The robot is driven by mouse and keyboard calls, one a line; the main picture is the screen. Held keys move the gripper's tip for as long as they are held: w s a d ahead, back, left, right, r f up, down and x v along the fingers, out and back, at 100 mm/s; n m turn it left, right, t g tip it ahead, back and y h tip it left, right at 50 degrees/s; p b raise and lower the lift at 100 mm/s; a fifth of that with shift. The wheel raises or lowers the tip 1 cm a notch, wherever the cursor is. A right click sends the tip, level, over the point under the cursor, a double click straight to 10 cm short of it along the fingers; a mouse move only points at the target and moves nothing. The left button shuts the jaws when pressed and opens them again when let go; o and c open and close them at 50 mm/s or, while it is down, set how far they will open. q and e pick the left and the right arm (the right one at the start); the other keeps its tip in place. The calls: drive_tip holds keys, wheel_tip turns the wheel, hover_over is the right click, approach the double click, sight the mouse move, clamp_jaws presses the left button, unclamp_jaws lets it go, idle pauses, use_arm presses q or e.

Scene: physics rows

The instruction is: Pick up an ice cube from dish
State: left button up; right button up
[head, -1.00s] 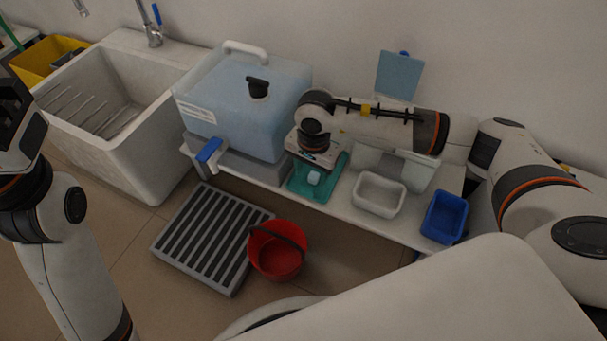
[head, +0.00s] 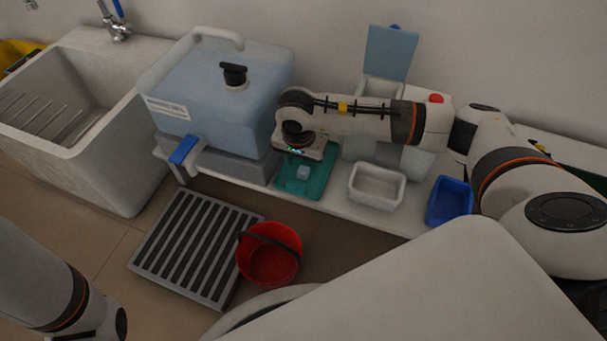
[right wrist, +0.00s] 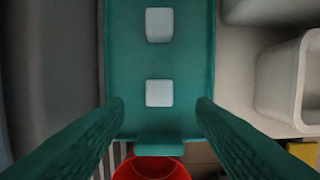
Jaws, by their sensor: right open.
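In the right wrist view the dish (right wrist: 123,68) holds two whitish cubes in a line, a far cube (right wrist: 159,25) and a near cube (right wrist: 159,93). My right gripper (head: 302,156) is over the dish, pointing down. In the right wrist view its open, teal, ribbed fingers (right wrist: 160,110) are on either side of the near cube's line, with gaps to the cube. My left gripper is out of view.
A white tub (head: 377,187) and a blue tub (head: 450,202) stand right of the dish. The water container (head: 215,95) is at its left. A red bucket (head: 269,254) and a slatted grey grate (head: 195,245) are on the floor, with a sink (head: 100,130) farther left.

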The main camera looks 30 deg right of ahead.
sight(304, 175)
drive_tip(key=f+b, duration=0.2)
drive_tip(key=f, duration=0.1)
drive_tip(key=f+b, duration=0.1)
drive_tip(key=shift+w+d+f, duration=0.3)
drive_tip(key=shift+w+d, duration=0.05)
drive_tip(key=shift+w, duration=0.05)
drive_tip(key=shift+r, duration=0.1)
drive_tip(key=shift+c, duration=0.3)
drive_tip(key=c, duration=1)
drive_tip(key=shift+r, duration=0.1)
